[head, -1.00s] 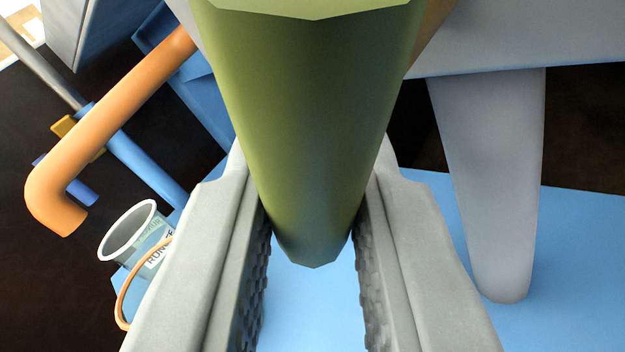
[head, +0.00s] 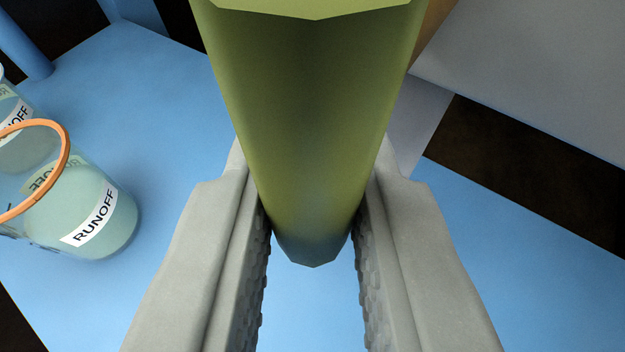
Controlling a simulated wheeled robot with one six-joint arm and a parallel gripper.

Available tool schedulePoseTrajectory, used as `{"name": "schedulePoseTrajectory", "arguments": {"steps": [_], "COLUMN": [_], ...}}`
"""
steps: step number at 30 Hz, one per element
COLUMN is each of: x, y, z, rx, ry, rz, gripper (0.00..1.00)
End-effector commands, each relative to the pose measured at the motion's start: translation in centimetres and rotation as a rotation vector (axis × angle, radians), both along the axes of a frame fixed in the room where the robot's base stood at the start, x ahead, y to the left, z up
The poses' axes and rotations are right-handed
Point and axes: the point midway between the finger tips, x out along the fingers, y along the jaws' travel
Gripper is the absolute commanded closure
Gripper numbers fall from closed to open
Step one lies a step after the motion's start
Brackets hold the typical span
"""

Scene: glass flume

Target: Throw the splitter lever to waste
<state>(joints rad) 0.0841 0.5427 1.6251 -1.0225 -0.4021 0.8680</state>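A thick olive-green cylinder (head: 312,130) fills the middle of the view, running from the top edge down between the fingers of my gripper (head: 313,255). The finger pads lie along both its sides, and its rounded far end shows between them. What it is, I cannot tell. No splitter lever that I can make out is in view, and the cylinder hides what lies behind it.
A clear beaker (head: 115,225) labelled RUNOFF holds pale liquid on the blue surface (head: 160,120) at left. A second RUNOFF beaker (head: 25,150) stands behind it at the edge. An orange loop (head: 65,150) crosses in front. A grey panel (head: 530,70) is at upper right.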

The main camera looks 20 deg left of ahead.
Motion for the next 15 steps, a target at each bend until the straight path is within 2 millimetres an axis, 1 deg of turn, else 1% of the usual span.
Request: {"name": "schedulePoseTrajectory", "arguments": {"steps": [14,15], "x": [-0.01,-0.01], "y": [-0.08,-0.08], "z": [0.03,0.03], "rx": [-0.017,-0.017], "ry": [0.006,0.006], "rz": [0.000,0.000], "gripper": [1.00,0.78]}}
